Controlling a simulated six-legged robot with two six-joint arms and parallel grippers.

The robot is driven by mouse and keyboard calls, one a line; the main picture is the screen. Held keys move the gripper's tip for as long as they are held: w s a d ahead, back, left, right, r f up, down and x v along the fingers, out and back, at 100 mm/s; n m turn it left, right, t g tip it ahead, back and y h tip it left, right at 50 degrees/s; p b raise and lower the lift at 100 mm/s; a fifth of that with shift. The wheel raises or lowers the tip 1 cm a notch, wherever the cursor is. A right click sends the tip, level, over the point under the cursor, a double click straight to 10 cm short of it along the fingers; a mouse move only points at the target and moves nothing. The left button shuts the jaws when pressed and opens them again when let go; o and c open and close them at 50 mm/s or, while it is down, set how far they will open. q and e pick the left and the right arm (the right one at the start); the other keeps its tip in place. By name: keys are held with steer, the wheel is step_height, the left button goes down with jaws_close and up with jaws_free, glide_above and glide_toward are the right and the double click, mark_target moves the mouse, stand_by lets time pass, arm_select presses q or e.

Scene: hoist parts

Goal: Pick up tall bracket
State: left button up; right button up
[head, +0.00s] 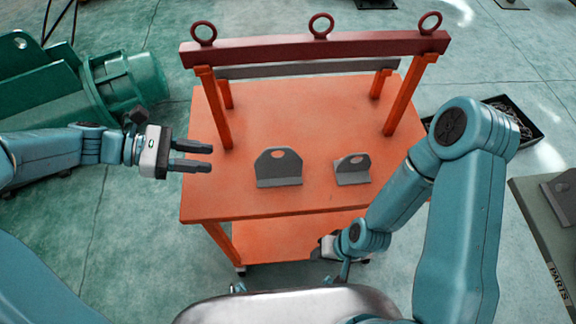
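Two grey brackets stand on the orange table. The larger, taller bracket (279,165) has a rounded top with a hole and stands near the middle front. The smaller bracket (352,170) stands to its right, with a gap between them. My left gripper (211,157) is open and empty, its two dark fingers pointing right over the table's left edge. It is left of the taller bracket and apart from it. My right gripper (326,248) is low at the table's front edge, partly hidden by its own arm; its fingers are not clear.
A dark red beam (318,47) with several lifting rings spans orange posts at the back of the orange table (240,207). A green machine (110,85) lies at left. A black tray (515,115) and a grey parts table (535,205) with another bracket (563,195) are at right.

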arm_select(q)
glide_toward(279, 165)
steer(key=shift+s+d+f, duration=0.25)
steer(key=shift+d+f, duration=0.55)
steer(key=shift+d, duration=0.25)
steer(key=x, duration=0.5)
steer(key=shift+w+d+f, duration=0.15)
steer(key=shift+w+d, duration=0.05)
steer(key=shift+w, duration=0.15)
steer(key=shift+c, duration=0.3)
jaws_close()
steer(key=shift+w, duration=0.1)
